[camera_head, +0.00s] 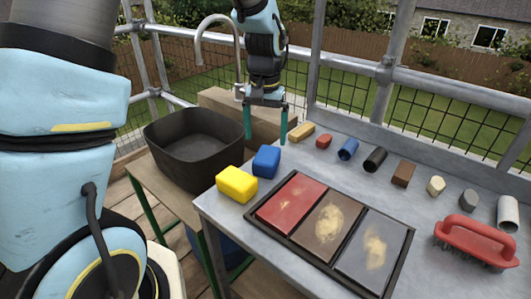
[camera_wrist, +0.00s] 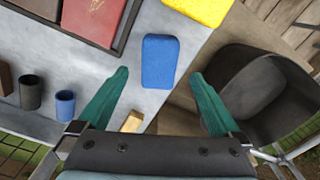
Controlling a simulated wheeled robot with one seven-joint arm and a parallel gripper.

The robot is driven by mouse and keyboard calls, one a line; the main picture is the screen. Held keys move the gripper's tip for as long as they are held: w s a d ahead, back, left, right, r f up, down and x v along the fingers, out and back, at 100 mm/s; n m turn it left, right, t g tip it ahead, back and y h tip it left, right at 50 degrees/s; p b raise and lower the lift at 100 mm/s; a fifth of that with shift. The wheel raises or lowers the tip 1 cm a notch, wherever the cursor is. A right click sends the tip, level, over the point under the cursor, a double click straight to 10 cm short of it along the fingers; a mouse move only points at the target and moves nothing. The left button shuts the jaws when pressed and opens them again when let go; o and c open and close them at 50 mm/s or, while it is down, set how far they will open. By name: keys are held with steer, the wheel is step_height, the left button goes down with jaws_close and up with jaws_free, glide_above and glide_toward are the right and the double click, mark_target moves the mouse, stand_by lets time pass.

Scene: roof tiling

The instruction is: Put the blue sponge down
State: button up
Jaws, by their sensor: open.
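The blue sponge (camera_head: 266,161) lies on the grey table near its left edge, just right of the yellow sponge (camera_head: 237,185). In the wrist view the blue sponge (camera_wrist: 160,61) lies flat on the table, ahead of the fingertips and between their lines. My gripper (camera_head: 266,138) is open and empty, with its two teal fingers pointing down behind the blue sponge. In the wrist view the gripper (camera_wrist: 162,80) shows its fingers spread wide and apart from the sponge.
A black basin (camera_head: 193,150) stands left of the table, by a tap (camera_head: 219,19). A framed tray (camera_head: 283,230) holds red, brown and grey tiles. Several small blocks and cylinders line the back, including a blue cylinder (camera_head: 348,149). A red brush (camera_head: 475,240) is at right.

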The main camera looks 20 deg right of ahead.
steer(key=s+a+r+n+t, duration=0.1)
steer(key=a+n, duration=0.5)
steer(key=a, duration=2.3)
steer(key=shift+s+a+r+n, duration=0.15)
steer(key=shift+s+r+n, duration=0.15)
steer(key=shift+s+r, duration=0.5)
steer(key=shift+s+f, duration=0.1)
steer(key=shift+f, duration=0.05)
